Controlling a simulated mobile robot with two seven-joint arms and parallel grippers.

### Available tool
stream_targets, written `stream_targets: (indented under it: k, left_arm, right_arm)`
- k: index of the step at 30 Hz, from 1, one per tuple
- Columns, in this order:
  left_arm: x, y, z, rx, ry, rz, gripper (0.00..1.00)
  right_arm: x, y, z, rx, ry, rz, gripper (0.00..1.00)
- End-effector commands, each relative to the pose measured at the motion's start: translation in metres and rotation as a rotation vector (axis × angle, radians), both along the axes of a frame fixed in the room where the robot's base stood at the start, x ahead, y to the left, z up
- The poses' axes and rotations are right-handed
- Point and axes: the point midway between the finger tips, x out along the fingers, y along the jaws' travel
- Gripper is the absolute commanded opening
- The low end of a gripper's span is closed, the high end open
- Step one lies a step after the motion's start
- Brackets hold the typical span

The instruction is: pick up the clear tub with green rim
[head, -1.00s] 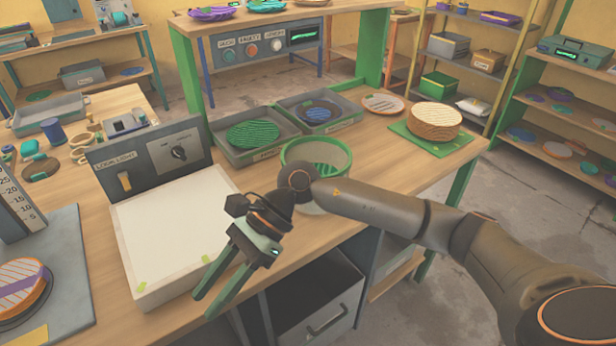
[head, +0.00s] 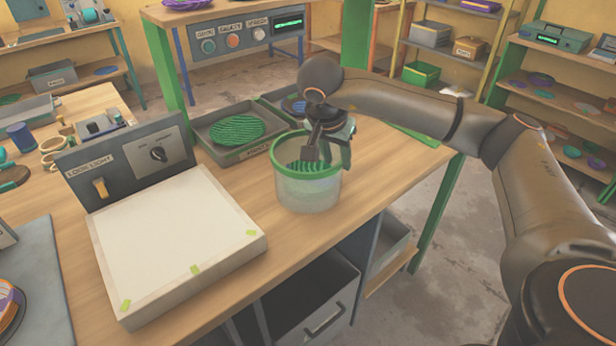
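The clear tub with green rim (head: 300,192) stands upright on the wooden workbench, right of the white light panel. Something green and ribbed shows inside it. My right gripper (head: 329,160) points down at the tub's right side, by the rim. Its two fingers are apart. One shows over the tub's mouth and the other near the right rim. I cannot tell whether either finger touches the tub. The gripper and arm hide part of the rim's far right. My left gripper is not in view.
The light panel (head: 175,245) lies left of the tub, its switch box (head: 125,160) behind. A grey tray (head: 205,136) with a green ribbed disc sits behind the tub, with another tray beside it. The bench front edge is close, above an open drawer (head: 318,290).

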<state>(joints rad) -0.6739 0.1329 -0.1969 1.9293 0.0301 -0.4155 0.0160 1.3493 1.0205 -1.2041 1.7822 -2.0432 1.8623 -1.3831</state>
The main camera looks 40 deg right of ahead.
Motion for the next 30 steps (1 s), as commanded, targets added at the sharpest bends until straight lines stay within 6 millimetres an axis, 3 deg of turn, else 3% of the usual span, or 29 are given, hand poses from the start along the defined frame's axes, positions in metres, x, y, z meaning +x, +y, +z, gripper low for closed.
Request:
stream_targets:
  k: [7, 15, 24, 30]
  left_arm:
    - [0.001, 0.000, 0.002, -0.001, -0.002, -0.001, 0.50]
    - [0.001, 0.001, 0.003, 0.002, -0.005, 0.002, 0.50]
    - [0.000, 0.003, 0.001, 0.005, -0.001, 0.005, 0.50]
    - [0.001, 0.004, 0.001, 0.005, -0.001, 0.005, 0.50]
  right_arm:
    - [0.003, -0.008, -0.019, 0.001, 0.002, -0.002, 0.38]
    - [0.010, -0.021, -0.054, 0.002, 0.001, -0.001, 0.38]
    - [0.011, -0.023, -0.059, 0.002, 0.000, 0.000, 0.38]
    - [0.011, -0.023, -0.058, 0.002, 0.000, 0.000, 0.16]
